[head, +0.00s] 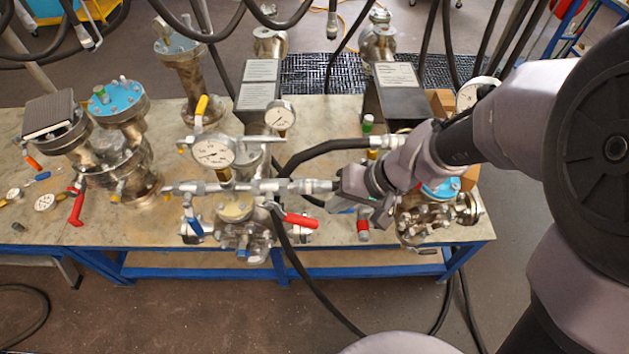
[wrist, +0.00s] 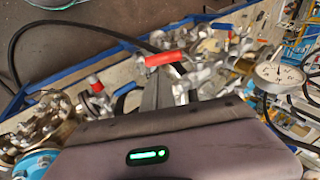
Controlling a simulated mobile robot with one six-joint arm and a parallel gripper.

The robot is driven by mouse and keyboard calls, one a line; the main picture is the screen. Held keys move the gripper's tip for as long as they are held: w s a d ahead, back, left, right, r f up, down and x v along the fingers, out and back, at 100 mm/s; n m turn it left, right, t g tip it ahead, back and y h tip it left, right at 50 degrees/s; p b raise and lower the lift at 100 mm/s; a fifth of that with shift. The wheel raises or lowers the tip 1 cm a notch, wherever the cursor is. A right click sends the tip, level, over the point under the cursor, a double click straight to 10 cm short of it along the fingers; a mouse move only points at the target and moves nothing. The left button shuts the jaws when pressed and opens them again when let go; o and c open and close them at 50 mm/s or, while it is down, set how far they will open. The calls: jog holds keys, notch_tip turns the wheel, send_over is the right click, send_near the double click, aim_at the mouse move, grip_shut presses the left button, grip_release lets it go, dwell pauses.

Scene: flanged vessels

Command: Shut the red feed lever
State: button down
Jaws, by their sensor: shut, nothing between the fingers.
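A red lever (head: 299,220) sticks out to the right from the fittings of the middle vessel (head: 240,235). In the wrist view the red lever (wrist: 164,58) lies nearly level, just past the fingertips. My gripper (head: 326,204) is shut and empty, above and right of the lever in the head view. In the wrist view my gripper (wrist: 165,76) points at the lever's underside in the picture. I cannot tell whether they touch. Another red lever (head: 77,207) hangs down at the left vessel (head: 118,165). No label shows which one is the feed lever.
A red-tipped handle (head: 363,230) stands right of the gripper, by the right vessel (head: 425,215). A blue lever (head: 193,226) is on the middle vessel's left. Pressure gauges (head: 213,152) and black hoses (head: 320,152) crowd the bench (head: 330,255). Floor in front is mostly clear.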

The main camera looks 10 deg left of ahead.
aim_at(306, 219)
jog(key=b+x, duration=0.1)
jog(key=x, duration=0.8)
jog(key=shift+a+f+b, duration=0.1)
jog(key=shift+a+b, duration=0.15)
jog(key=shift+b, duration=0.05)
